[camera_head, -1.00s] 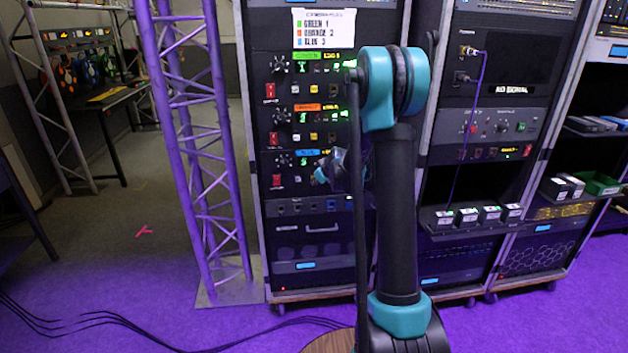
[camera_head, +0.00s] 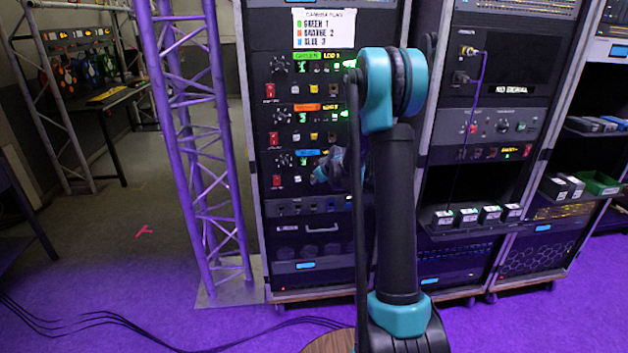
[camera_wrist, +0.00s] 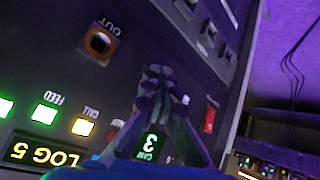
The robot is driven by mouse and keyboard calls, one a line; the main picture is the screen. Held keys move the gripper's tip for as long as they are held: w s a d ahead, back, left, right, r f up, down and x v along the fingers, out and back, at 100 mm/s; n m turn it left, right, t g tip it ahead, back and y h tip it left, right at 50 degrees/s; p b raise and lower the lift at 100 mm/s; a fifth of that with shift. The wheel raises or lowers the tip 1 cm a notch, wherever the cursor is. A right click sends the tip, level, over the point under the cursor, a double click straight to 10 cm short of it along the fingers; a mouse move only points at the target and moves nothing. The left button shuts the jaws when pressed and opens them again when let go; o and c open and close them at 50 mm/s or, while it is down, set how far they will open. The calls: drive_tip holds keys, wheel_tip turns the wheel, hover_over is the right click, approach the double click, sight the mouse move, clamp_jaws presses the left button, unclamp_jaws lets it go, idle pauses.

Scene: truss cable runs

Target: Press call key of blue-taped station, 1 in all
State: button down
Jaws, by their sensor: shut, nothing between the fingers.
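The blue-taped station is the third panel down in the left rack; its blue tape (camera_head: 310,153) shows in the head view. In the wrist view the panel appears turned, with a lit yellowish call key (camera_wrist: 83,127) at the lower left. A green-lit feed key (camera_wrist: 45,113) sits beside it, and a green CAM 3 display (camera_wrist: 150,146) lies behind the fingers. My gripper (camera_wrist: 157,77) is shut and empty in front of this panel, to the right of the call key in that view. In the head view, my gripper (camera_head: 322,170) is partly hidden by my arm. I cannot tell whether the fingertips touch the panel.
The green-taped (camera_head: 307,56) and orange-taped (camera_head: 307,107) stations sit above. A red switch (camera_wrist: 209,120) and an OUT socket (camera_wrist: 99,42) are near my fingers in the wrist view. A purple-lit truss (camera_head: 205,150) stands left of the rack. Cables cross the floor at lower left.

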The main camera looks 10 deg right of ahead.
drive_tip(key=shift+s, duration=0.8)
drive_tip(key=shift+s, duration=2.5)
drive_tip(key=s+d+f+m+g+h, duration=0.1)
drive_tip(key=s+d+m+g, duration=0.1)
drive_tip(key=s, duration=1.7)
drive_tip(key=s+d+f+m+g+h, duration=0.1)
drive_tip(key=s+m, duration=0.4)
drive_tip(key=s, duration=1.5)
drive_tip(key=shift+s+d+f+m+g+h, duration=0.3)
drive_tip(key=shift+d+g+h, duration=0.15)
drive_tip(key=shift+g, duration=0.45)
